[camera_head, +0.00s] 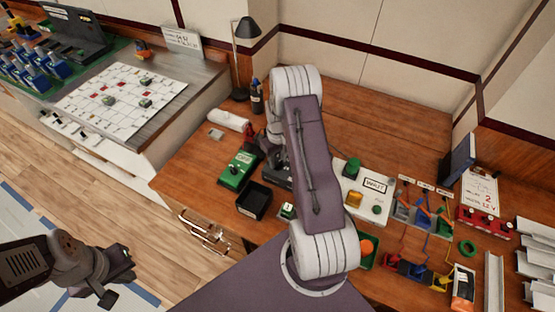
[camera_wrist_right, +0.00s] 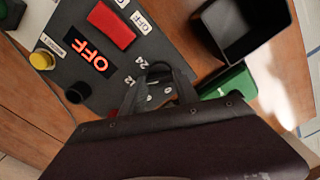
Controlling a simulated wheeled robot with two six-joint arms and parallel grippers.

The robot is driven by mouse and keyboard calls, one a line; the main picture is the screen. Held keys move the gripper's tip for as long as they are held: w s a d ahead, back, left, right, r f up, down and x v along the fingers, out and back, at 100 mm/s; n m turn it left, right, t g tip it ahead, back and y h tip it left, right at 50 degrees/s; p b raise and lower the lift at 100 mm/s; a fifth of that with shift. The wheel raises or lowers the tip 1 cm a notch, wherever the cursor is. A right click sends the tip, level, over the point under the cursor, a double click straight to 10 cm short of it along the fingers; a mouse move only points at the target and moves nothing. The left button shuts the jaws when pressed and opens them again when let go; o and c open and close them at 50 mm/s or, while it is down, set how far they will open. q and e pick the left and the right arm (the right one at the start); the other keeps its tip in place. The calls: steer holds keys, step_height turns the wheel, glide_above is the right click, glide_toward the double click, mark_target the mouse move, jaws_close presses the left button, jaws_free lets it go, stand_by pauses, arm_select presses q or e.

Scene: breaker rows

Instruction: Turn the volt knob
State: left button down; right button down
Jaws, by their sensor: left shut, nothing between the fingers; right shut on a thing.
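The dark grey panel (camera_wrist_right: 85,28) fills the upper left of the right wrist view, with a lit red OFF display (camera_wrist_right: 97,62), a red block (camera_wrist_right: 111,26), a yellow button (camera_wrist_right: 42,60) and a black round knob (camera_wrist_right: 78,93). My right gripper (camera_wrist_right: 157,92) is shut on the volt knob (camera_wrist_right: 158,72), a dark knob beside labels that look like 12 and 24; the fingers partly hide it. In the head view my right arm hides most of the panel (camera_head: 279,180). My left gripper (camera_head: 115,285) is shut and empty, above the floor at the lower left, far from the panel.
A black open box (camera_head: 254,202) and a green device (camera_head: 236,171) stand left of the panel. A white WAIT board (camera_head: 371,187) with a green button is to its right. The desk's back is mostly clear.

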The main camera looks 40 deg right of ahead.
mark_target(278, 162)
steer(key=m, duration=0.4)
steer(key=shift+m, duration=2.9)
steer(key=c, duration=0.9)
jaws_free()
step_height(278, 162, up, 9)
